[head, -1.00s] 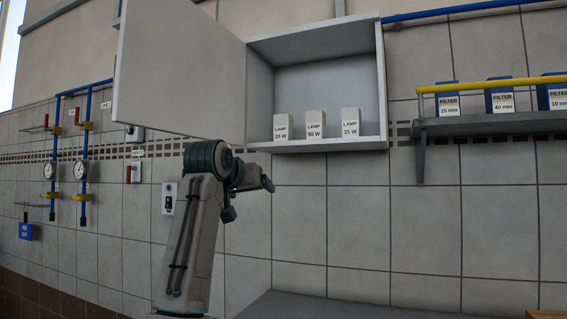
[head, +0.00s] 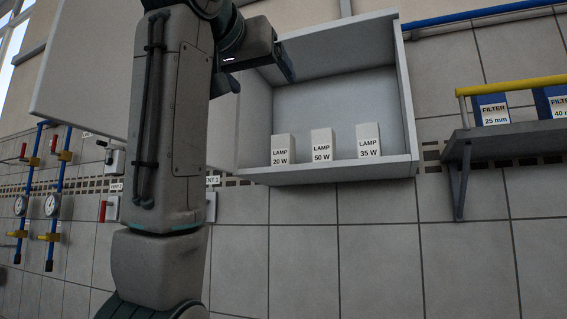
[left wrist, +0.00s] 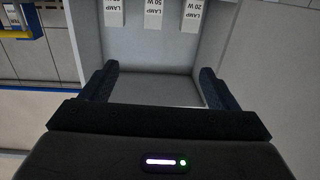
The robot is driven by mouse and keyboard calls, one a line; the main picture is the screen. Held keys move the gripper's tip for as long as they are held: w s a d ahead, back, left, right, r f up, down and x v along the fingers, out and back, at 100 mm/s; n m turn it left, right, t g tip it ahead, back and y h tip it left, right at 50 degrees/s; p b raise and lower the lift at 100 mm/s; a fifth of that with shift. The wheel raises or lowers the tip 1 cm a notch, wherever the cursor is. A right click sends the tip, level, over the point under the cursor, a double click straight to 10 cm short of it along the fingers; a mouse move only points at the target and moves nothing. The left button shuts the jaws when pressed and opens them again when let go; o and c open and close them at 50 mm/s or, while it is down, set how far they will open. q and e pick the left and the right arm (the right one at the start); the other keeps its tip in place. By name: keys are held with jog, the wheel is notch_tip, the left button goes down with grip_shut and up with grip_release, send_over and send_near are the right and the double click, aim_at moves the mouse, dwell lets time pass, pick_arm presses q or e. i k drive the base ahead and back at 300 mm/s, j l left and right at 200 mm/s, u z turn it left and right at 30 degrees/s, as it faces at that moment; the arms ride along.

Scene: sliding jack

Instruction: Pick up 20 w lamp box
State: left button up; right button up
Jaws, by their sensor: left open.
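The 20 W lamp box (head: 283,149) is a white upright box. It stands at the left end of a row on the floor of the open wall cabinet (head: 345,174). In the left wrist view, which is upside down, the 20 W lamp box (left wrist: 190,15) is at the top edge, partly cut off. My left gripper (head: 284,63) is at the upper left of the cabinet opening, above the box and apart from it. In the left wrist view my left gripper (left wrist: 160,70) has its fingers spread with nothing between them. My right gripper is not in view.
The 50 W lamp box (head: 322,144) stands just right of the 20 W box, and the 35 W lamp box (head: 369,141) farther right. The open cabinet door (head: 85,75) is at left, partly behind my arm. A filter shelf (head: 510,139) with a yellow rail is at right.

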aim_at(282, 146)
jog(key=i, duration=1.2)
